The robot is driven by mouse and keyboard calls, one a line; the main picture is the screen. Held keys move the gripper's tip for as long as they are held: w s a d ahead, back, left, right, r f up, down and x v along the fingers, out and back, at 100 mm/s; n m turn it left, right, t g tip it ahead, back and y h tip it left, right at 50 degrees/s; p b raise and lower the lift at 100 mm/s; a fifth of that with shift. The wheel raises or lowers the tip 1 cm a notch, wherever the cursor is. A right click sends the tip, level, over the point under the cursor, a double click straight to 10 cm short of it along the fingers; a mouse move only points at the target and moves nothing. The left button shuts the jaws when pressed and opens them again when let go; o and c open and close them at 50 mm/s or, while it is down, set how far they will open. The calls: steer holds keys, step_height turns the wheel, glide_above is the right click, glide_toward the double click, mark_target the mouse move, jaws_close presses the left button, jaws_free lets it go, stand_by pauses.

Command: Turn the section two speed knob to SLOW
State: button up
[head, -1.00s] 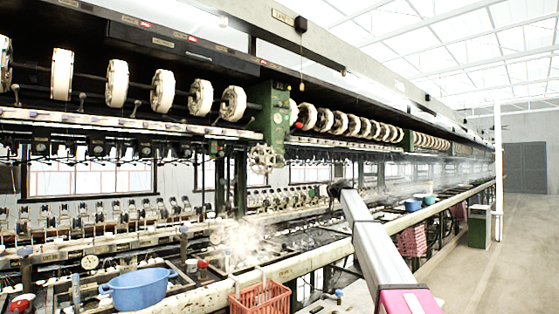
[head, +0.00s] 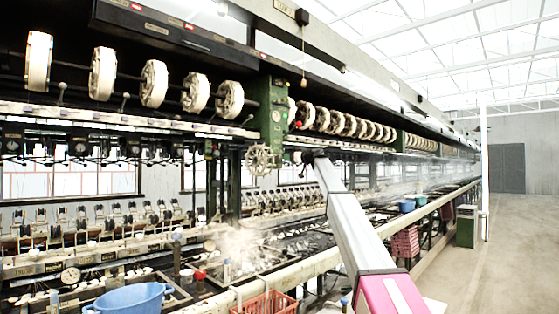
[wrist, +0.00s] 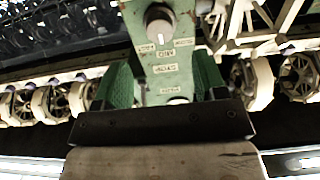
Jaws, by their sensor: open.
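A green machine post (head: 279,105) carries labels and small controls on its face. In the wrist view its green panel (wrist: 167,82) shows a round grey knob (wrist: 159,24) with a white pointer mark at its lower edge. Small white labels (wrist: 166,68) sit around and below the knob; their words are too blurred to read. In the head view my gripper (head: 311,156) is a small dark shape at the arm's far end, just right of the post's lower part. It is open and apart from the knob.
A spoked handwheel (head: 262,160) sits low on the post. White reels (head: 227,98) line both sides of it. A blue basin (head: 130,299) and a red crate (head: 264,304) stand along the front edge. The aisle floor at the right (head: 515,245) is clear.

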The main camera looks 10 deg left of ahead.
mark_target(280, 158)
steer(key=x, duration=0.8)
steer(key=shift+w+a, duration=0.15)
steer(key=shift+c, duration=0.3)
steer(key=c, duration=0.7)
